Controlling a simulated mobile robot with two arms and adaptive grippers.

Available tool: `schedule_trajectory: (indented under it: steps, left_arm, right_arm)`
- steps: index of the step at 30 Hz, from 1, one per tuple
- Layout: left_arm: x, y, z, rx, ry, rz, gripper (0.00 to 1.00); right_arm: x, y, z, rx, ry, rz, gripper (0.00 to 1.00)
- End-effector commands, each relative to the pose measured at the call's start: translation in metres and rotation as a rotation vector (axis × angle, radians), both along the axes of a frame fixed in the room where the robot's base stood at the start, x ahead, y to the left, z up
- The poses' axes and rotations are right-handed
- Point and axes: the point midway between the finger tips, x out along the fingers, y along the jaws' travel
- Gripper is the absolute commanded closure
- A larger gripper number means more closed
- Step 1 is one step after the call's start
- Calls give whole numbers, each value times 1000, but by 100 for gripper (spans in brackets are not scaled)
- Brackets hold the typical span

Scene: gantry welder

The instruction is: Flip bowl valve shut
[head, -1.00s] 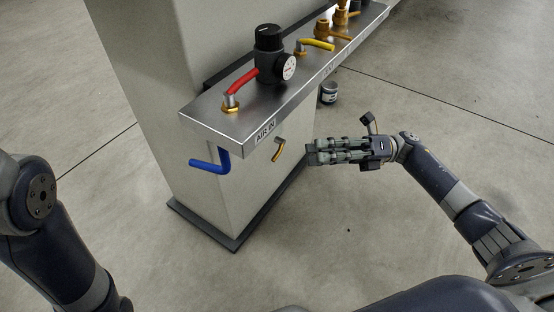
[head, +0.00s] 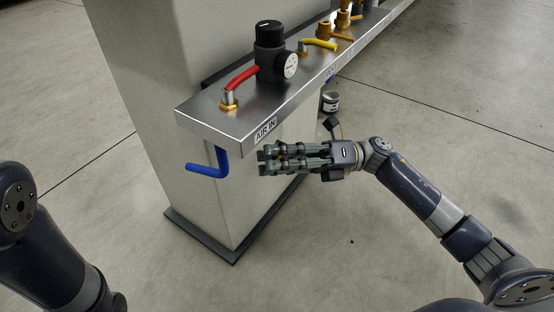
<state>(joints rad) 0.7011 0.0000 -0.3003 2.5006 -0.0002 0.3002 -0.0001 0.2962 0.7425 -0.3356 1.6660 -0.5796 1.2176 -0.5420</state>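My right gripper (head: 264,161) comes in from the right, just below the front of the steel shelf. A blue-handled lever (head: 208,170) hangs under the shelf's left end, to the left of the fingertips. My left arm shows at the left edge, but its gripper is out of view.
The steel shelf (head: 222,128), labelled AIR IN, juts from the grey column (head: 150,70) above my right gripper. On it are a red lever (head: 241,79), a black regulator with gauge (head: 270,55) and a yellow lever (head: 320,43). A small can (head: 329,102) stands behind. Floor to the right is clear.

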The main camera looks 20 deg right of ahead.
Motion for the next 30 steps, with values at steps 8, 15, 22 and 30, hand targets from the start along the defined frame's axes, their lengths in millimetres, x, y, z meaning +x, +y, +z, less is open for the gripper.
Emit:
schedule_trajectory:
  steps: [8, 15, 22, 30]
  left_arm:
    - [0, 0, 0, 1, -1, 0, 73]
    - [0, 0, 1, 1, 0, 0, 73]
    - [0, 0, 13, 0, 0, 0, 73]
    - [0, 0, 13, 0, 1, 0, 73]
  right_arm:
    - [0, 0, 0, 0, 0, 0, 100]
    - [0, 0, 1, 7, 3, 1, 100]
    - [0, 0, 11, 178, 134, -1, 100]
    - [0, -1, 12, 218, 163, -1, 100]
